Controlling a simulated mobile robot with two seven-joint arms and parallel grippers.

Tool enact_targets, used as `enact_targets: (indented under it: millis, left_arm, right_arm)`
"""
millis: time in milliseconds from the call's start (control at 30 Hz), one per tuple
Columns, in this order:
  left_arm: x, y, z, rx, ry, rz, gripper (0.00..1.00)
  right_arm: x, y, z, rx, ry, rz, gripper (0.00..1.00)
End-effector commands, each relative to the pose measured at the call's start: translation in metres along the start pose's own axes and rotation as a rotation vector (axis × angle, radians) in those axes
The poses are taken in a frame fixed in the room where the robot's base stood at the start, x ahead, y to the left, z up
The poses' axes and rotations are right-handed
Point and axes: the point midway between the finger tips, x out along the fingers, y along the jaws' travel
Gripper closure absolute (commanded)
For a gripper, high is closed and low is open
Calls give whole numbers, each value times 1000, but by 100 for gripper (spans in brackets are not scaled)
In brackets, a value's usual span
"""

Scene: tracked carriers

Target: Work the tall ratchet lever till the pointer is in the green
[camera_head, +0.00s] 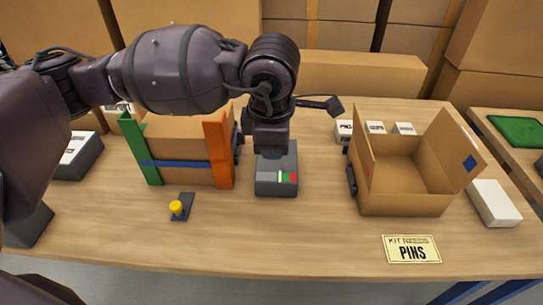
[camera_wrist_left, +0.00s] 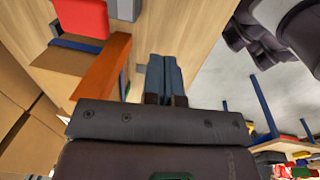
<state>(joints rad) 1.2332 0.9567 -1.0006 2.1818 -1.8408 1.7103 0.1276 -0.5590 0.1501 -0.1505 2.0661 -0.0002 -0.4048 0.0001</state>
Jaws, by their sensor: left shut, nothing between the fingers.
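A grey box (camera_head: 277,187) with a small gauge strip stands mid-table in the head view. The strip shows a pale mark, then green (camera_head: 286,177), then red at its right end. The pale mark seems to be just left of the green, but it is too small to be sure it is the pointer. My left gripper (camera_head: 271,145) points down over the back of this box and hides part of it. Its fingers show shut and empty in the left wrist view (camera_wrist_left: 165,78). I cannot make out the tall lever. My right gripper is not in view.
Left of the box stands a carton (camera_head: 185,135) with a green panel, an orange panel (camera_head: 219,150) and a blue strap. A yellow-knobbed fixture (camera_head: 177,208) is in front. An open carton (camera_head: 405,195) stands at right, behind a PINS card (camera_head: 411,249). The front centre table is clear.

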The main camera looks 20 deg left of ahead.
Motion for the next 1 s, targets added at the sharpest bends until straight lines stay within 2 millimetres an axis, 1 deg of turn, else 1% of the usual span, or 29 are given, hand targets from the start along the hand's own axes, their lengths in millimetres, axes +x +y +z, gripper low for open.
enact_targets:
  millis: [33,233,667,1000]
  left_arm:
    - [-9,-2,0,1,-2,3,100]
    - [-22,-7,0,0,-1,1,100]
    - [-24,-8,0,0,-1,1,100]
    - [-24,-8,0,0,-1,1,100]
  right_arm:
    - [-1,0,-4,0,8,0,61]
    - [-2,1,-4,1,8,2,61]
    - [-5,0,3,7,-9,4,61]
    - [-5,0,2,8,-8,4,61]
